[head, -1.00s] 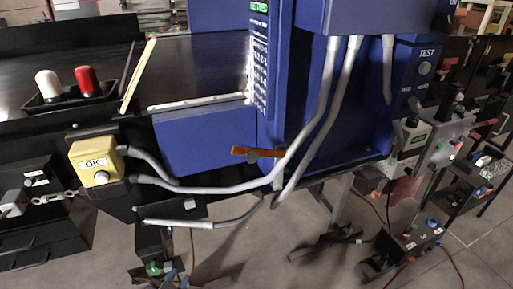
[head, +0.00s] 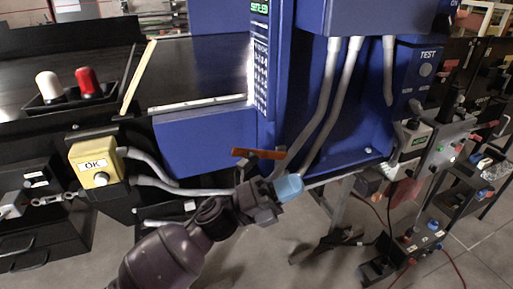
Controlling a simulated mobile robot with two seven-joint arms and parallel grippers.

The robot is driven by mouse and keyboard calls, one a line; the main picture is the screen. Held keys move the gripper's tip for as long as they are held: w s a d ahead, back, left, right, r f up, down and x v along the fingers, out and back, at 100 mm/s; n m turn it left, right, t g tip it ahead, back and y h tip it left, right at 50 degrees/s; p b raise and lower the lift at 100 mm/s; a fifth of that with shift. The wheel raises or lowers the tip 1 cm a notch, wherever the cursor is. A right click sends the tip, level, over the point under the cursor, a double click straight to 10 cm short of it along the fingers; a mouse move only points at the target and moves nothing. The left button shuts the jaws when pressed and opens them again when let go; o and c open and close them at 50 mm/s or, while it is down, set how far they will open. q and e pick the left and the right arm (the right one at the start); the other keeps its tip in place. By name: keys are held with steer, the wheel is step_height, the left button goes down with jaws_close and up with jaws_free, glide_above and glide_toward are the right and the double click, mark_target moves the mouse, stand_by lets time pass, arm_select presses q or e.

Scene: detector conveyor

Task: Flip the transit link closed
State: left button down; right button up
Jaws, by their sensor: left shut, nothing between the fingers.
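A short orange-brown bar (head: 259,153), which looks like the transit link, is mounted at the lower front edge of the blue detector cabinet in the head view. It lies nearly level, with a small dark pivot under it. My left gripper (head: 290,187) is just below and to the right of the bar, with its light blue fingertips together and nothing between them. The fingertips appear apart from the bar. The gripper and wrist cover part of the grey cables behind them. My right gripper is not in view.
Grey cables (head: 325,110) hang in front of the blue cabinet (head: 205,142). A yellow OK button box (head: 95,160) stands at left, and a black conveyor belt (head: 195,75) runs behind. Racks with small devices fill the right side. Open floor lies below.

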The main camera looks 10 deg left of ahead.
arm_select(q)
steer(key=s+d+r+m+g+y, duration=0.1)
steer(key=s+d+m+g+y, duration=0.15)
steer(key=m+g+y, duration=0.6)
steer(key=s+d+r+m+g+y, duration=0.15)
steer(key=d+m+g+y, duration=0.25)
steer(key=m, duration=1)
steer(key=w+a+r+m+t+y, duration=0.6)
steer(key=w+a+r+t+y, duration=0.4)
steer(key=y, duration=0.3)
steer(key=shift+w+a+r+b, duration=0.35)
steer(key=shift+w+a+r, duration=0.35)
steer(key=shift+w, duration=0.1)
steer(key=shift+f+m, duration=0.15)
steer(key=shift+m, duration=0.1)
